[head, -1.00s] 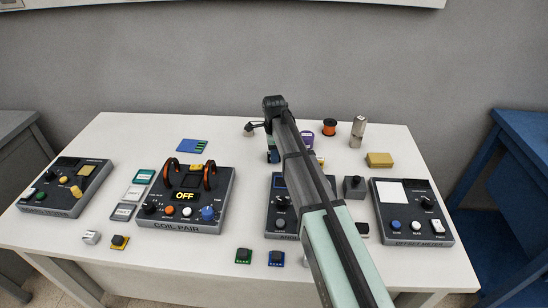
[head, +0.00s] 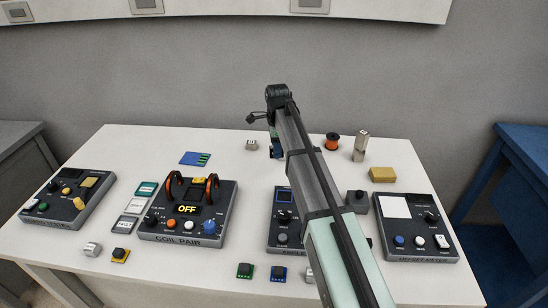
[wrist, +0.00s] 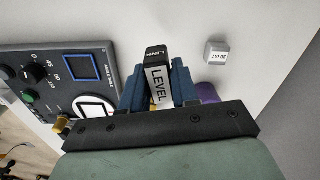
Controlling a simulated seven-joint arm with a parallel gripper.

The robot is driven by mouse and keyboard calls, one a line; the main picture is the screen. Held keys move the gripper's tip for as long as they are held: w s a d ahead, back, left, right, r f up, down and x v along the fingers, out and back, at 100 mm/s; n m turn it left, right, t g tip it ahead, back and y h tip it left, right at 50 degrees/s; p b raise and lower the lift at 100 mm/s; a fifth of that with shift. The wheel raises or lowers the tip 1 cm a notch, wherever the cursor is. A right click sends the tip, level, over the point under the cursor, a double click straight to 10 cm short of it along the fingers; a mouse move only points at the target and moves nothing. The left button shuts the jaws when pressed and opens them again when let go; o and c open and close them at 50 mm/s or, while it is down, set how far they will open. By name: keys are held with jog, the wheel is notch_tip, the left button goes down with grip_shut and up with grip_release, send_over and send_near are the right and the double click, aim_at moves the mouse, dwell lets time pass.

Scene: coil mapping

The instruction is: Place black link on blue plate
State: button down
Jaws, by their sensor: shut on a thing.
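The black link (wrist: 156,53) is a dark block lettered "LINK" at its end, with a white "LEVEL" label on its side. My gripper (wrist: 158,80) is shut on it, with a blue finger on either side. In the head view my gripper (head: 274,148) hangs over the back middle of the table, and the link cannot be made out there. A small blue square with a black top (head: 278,273) sits at the front edge.
The coil pair unit (head: 188,225) with two upright coils stands front left of my gripper. A small white-labelled cube (head: 251,145) lies between my gripper and the blue plate.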

jog(key=shift+r, duration=0.55)
jog(key=shift+s+a, duration=0.1)
jog(key=shift+a, duration=0.25)
jog(key=s+a+n, duration=0.1)
jog(key=s+a, duration=0.1)
jog(key=a, duration=0.7)
jog(key=r, duration=0.1)
send_over(195, 158)
notch_tip(195, 158, down, 10)
jog(key=m, duration=0.3)
jog(key=shift+s, duration=0.15)
jog(key=shift+f, duration=0.2)
jog(key=c, duration=0.8)
grip_release()
jog(key=shift+c, duration=0.2)
